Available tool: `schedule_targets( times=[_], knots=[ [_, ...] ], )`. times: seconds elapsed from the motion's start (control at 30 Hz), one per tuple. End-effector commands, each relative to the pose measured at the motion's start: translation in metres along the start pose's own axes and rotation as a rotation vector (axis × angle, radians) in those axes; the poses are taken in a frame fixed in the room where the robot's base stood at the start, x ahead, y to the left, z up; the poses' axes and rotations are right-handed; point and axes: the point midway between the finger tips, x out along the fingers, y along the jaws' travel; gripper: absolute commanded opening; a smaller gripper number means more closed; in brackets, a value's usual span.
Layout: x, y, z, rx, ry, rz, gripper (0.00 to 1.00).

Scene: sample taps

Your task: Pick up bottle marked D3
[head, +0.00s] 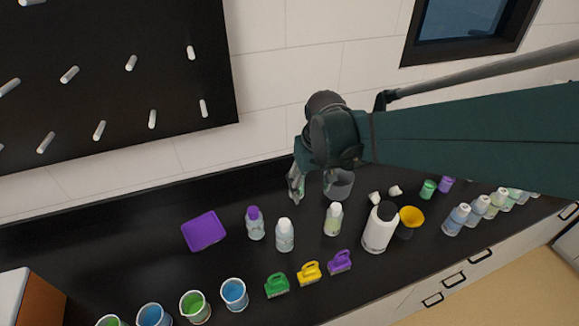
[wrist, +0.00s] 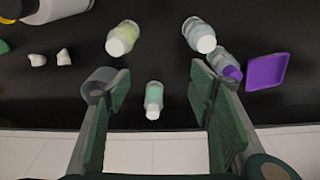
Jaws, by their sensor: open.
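Several small bottles stand on the black counter; no D3 marking is readable. In the wrist view a small white-capped bottle with a green body (wrist: 153,98) stands between the fingers of my open gripper (wrist: 165,95), apart from both. In the head view my gripper (head: 297,188) points down near the wall and largely hides this bottle. Nearer the front are a purple-capped bottle (head: 255,224), a white-capped bottle (head: 284,236) and a yellowish-green bottle (head: 333,220). These three also show in the wrist view, beyond the fingers.
A grey cup (head: 338,184) stands close right of my gripper. A purple tray (head: 204,231) lies to the left. A large white bottle (head: 379,230), a yellow funnel (head: 411,217) and small white pieces (head: 395,190) are to the right. The pegboard (head: 110,70) hangs above.

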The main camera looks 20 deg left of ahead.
Motion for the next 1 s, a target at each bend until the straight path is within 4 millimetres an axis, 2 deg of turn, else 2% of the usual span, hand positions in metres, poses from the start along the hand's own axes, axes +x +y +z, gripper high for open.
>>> schedule_targets(
  times=[0.3,0.7,0.87,1.0],
  knots=[
    [0.021,-0.067,-0.029,-0.101,-0.062,-0.015,0.53],
    [0.054,-0.149,-0.045,-0.217,-0.137,-0.026,0.53],
    [0.066,-0.176,-0.046,-0.255,-0.159,-0.028,0.53],
    [0.094,-0.175,-0.041,-0.254,-0.161,-0.028,0.53]
  ],
)
